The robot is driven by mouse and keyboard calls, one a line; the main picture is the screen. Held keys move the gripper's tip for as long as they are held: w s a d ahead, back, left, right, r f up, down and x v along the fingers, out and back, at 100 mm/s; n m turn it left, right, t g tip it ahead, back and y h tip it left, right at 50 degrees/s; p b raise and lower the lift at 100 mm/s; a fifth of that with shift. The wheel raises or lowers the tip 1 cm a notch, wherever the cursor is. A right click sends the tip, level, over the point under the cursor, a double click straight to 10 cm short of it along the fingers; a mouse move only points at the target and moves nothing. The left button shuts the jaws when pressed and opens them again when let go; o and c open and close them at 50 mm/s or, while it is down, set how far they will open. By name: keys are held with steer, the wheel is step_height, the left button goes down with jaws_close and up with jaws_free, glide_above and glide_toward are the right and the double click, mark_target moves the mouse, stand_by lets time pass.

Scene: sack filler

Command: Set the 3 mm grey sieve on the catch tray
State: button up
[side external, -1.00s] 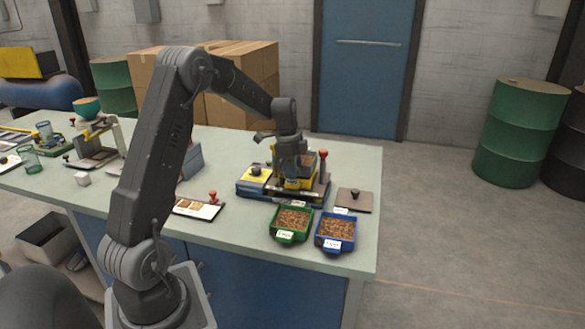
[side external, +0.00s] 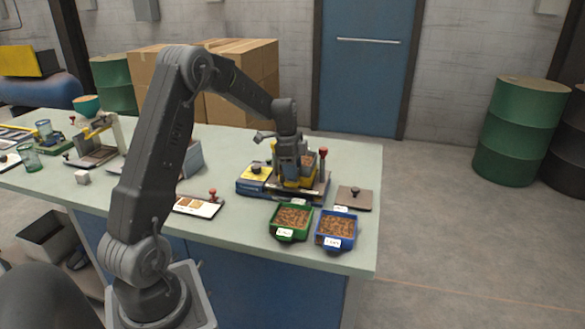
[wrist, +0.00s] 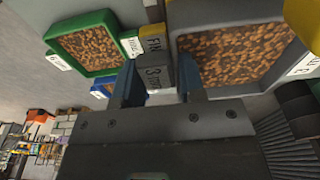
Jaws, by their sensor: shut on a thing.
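My gripper (side external: 290,176) is over the shaker stand at the right end of the bench. In the wrist view its two fingers (wrist: 155,88) are shut on the grey labelled tab of the 3 mm grey sieve (wrist: 207,82). Brown pellets lie in the sieve. In the side view the gripper hides most of the sieve. Yellow parts show under and around the gripper, and I cannot tell which belong to the catch tray. I cannot tell whether the sieve touches anything beneath it.
A green bin (side external: 277,227) and a blue bin (side external: 318,233) of brown pellets stand in front. The blue and yellow machine base (side external: 248,188) is beside the gripper. A red-knobbed lever (side external: 323,155) rises close on the right. A dark plate with a knob (side external: 366,204) lies further right.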

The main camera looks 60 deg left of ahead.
steer(key=o, duration=1.6)
steer(key=shift+r, duration=0.1)
steer(key=shift+r, duration=3.9)
